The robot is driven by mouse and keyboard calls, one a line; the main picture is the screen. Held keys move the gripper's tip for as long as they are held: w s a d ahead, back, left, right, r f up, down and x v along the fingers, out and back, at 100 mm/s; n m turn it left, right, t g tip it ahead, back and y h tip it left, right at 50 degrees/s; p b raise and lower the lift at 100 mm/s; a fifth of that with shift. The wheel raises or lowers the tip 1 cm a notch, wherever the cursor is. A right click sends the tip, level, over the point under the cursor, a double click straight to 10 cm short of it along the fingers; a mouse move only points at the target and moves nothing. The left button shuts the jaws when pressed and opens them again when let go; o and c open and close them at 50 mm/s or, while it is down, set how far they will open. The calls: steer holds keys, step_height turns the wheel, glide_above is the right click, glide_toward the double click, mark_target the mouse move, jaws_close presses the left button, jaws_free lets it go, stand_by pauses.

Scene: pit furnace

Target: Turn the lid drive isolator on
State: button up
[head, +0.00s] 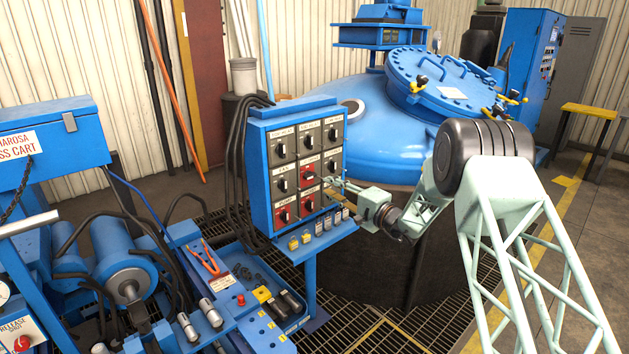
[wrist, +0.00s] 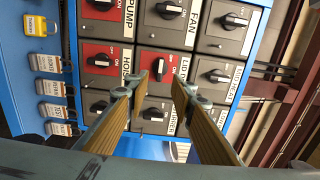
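The isolator panel (head: 252,180) is a blue box with rows of black rotary knobs on grey and red plates. In the wrist view the panel appears turned sideways. The lid drive isolator knob (wrist: 159,68) is black on a red plate beside a partly covered label starting "LID D"; it is the centre plate (head: 308,173) in the head view. My gripper (wrist: 160,80) is open, its two fingers on either side of this knob in the picture. Contact with the knob and its exact setting are hard to tell. In the head view my gripper (head: 336,187) is at the panel's right side.
The HOIST isolator (wrist: 101,62) and FAN isolator (wrist: 170,10) are close neighbours. Several padlocks (wrist: 48,63) hang along the panel's lower edge. A blue furnace vessel (head: 385,130) stands behind. A blue cart (head: 45,120) and open tool tray (head: 235,262) are at left.

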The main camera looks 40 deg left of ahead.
mark_target(312, 177)
steer(key=shift+w+a+b, duration=0.15)
steer(key=shift+w+a, duration=0.1)
steer(key=shift+a, duration=1.3)
steer(key=shift+w+a+b, duration=0.15)
steer(key=shift+w+a, duration=0.1)
steer(key=shift+a, duration=1.35)
steer(key=shift+w+a+b, duration=0.15)
steer(key=shift+w+a, duration=0.1)
steer(key=shift+a, duration=1.3)
jaws_close()
